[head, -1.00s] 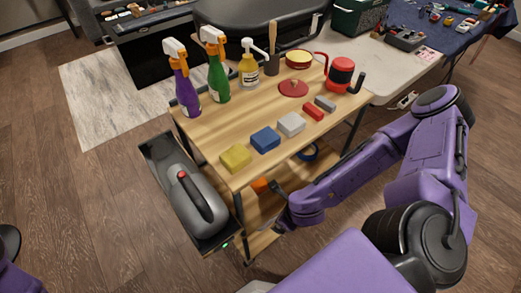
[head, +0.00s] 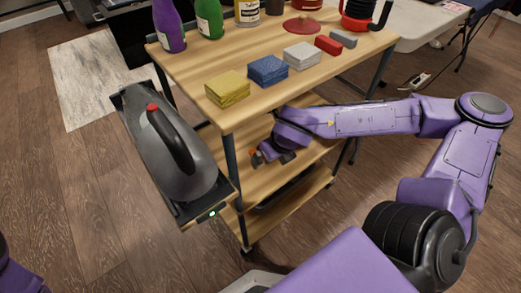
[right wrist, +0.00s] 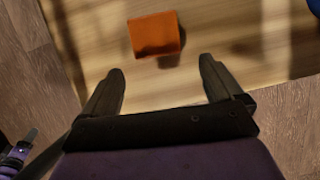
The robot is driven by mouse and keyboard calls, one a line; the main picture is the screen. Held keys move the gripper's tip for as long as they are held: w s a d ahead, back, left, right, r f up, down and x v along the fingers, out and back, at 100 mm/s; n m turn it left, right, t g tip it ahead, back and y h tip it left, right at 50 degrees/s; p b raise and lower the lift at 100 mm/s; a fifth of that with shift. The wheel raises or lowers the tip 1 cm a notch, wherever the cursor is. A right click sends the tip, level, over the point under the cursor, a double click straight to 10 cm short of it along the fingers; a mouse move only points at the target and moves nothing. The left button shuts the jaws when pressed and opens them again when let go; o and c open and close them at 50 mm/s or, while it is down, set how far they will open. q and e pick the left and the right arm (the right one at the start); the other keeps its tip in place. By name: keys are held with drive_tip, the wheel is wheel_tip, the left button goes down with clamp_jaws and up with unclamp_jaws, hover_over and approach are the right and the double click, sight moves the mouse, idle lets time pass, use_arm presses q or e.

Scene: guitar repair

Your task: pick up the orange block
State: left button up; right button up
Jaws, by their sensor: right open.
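The orange block (right wrist: 155,33) lies on the wooden lower shelf (right wrist: 215,35) of the cart in the right wrist view. In the head view a small piece of the orange block (head: 254,157) shows at the shelf, partly hidden by my right gripper. My right gripper (right wrist: 160,85) is open and empty. Its two dark fingers point toward the block, which lies beyond the fingertips, between their lines and slightly left of centre. In the head view my right gripper (head: 270,157) is under the cart's top, over the middle shelf.
The cart's top (head: 235,60) overhangs the shelf and holds yellow (head: 227,89), blue (head: 268,71) and white (head: 301,56) blocks, a red block and bottles. A front cart leg (head: 232,165) stands left of my gripper.

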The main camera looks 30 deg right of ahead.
drive_tip(key=shift+w, duration=0.15)
drive_tip(key=w+b, duration=0.2)
drive_tip(key=w, duration=0.1)
drive_tip(key=shift+w, duration=0.15)
drive_tip(key=b+x, duration=0.1)
drive_tip(key=x, duration=0.2)
drive_tip(key=shift+r+b, duration=0.1)
drive_tip(key=shift+b, duration=0.2)
use_arm(q)
wheel_tip(320, 180, down, 4)
drive_tip(key=shift+s+f, duration=0.1)
drive_tip(key=shift+s, duration=0.05)
use_arm(e)
drive_tip(key=c, duration=1.1)
